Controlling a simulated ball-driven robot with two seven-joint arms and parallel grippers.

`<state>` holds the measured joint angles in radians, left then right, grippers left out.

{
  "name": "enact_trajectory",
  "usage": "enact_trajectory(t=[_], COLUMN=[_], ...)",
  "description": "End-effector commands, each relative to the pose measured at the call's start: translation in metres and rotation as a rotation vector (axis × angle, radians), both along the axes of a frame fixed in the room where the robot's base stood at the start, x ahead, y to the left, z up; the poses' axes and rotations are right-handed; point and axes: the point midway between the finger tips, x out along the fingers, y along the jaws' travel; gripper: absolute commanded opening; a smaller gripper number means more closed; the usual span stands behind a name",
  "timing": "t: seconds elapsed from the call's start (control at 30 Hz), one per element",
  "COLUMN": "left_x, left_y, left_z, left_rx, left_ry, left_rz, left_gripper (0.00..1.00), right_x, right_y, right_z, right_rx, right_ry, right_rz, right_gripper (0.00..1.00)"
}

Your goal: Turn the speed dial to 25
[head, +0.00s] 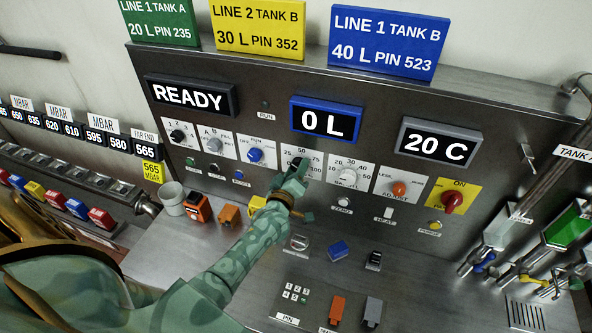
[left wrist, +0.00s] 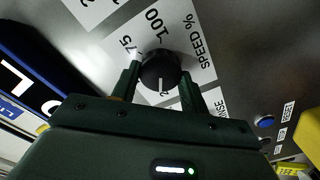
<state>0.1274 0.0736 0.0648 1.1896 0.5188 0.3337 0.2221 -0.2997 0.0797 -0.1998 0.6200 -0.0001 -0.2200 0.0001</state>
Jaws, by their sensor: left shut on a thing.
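The speed dial is a dark round knob (left wrist: 160,68) on a white plate marked SPEED %, with 75 and 100 readable in the left wrist view. My left gripper (head: 296,166) is at this plate (head: 315,159) on the panel. Its two fingers (left wrist: 160,82) stand on either side of the knob and are shut on it. A white mark on the knob points toward the gripper body, near a partly hidden digit that looks like a 2. The exact setting cannot be read. In the head view my gripper covers most of the knob. My right gripper is not in view.
A dial marked 10 to 40 (head: 348,175) sits just right of the speed dial, and a blue knob (head: 255,155) just left. Small buttons line the panel below.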

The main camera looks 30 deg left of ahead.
Motion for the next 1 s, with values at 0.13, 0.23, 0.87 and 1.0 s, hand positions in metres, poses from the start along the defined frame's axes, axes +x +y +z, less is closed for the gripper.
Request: enact_trajectory(t=[0.13, 0.23, 0.87, 1.0], left_x=[0.0, 0.0, -0.096, -0.128], left_y=[0.0, 0.0, -0.023, -0.031], left_z=[-0.001, 0.0, -0.003, -0.003], left_rx=[0.001, 0.001, 0.001, 0.0], left_ry=[0.002, 0.001, 0.005, 0.004], left_rz=[0.0, -0.001, 0.0, 0.0], left_gripper=[0.66, 0.66, 0.66, 0.66], right_x=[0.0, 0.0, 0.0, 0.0], right_y=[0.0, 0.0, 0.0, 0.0], right_z=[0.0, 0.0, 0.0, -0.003], right_rx=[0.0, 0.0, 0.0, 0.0], right_ry=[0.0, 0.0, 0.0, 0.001], right_rz=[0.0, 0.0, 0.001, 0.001], right_gripper=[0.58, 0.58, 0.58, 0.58])
